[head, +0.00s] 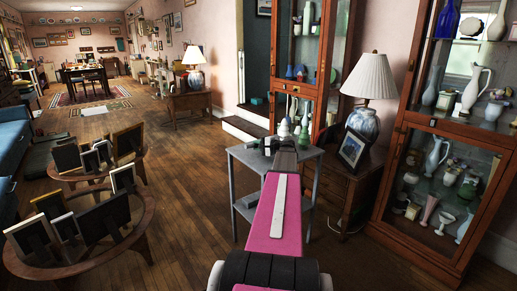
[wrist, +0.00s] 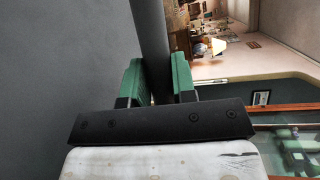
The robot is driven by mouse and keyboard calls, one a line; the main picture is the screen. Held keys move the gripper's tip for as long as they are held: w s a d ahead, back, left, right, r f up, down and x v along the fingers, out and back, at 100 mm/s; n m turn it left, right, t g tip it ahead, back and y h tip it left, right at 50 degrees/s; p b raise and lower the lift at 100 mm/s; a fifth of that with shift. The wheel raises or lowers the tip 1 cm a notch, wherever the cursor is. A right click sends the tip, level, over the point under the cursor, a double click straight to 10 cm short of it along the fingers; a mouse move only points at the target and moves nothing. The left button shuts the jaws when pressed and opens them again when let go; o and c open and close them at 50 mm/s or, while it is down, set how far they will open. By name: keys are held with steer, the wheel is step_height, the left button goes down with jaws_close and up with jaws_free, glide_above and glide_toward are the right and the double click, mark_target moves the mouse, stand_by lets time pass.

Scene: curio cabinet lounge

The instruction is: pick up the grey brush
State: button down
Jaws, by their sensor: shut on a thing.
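The grey brush (wrist: 153,35) shows in the wrist view as a plain dark grey rod between my fingers; its bristles are not visible. My gripper (wrist: 157,62) has green finger pads pressed around this rod, one on each side. In the head view my pink arm reaches over a small grey side table (head: 246,158), and my gripper is mostly hidden behind the arm's end. The brush cannot be made out there. I cannot tell whether it touches the table top.
A glass display case (head: 394,140) is farther right. Round tables with picture frames (head: 140,243) are at left. Wood floor (head: 190,165) is open between.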

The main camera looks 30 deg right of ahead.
step_height(320, 180, up, 3)
steer(key=shift+f, duration=0.1)
steer(key=s+a+r, duration=0.7)
steer(key=a, duration=0.2)
steer(key=shift+s, duration=0.2)
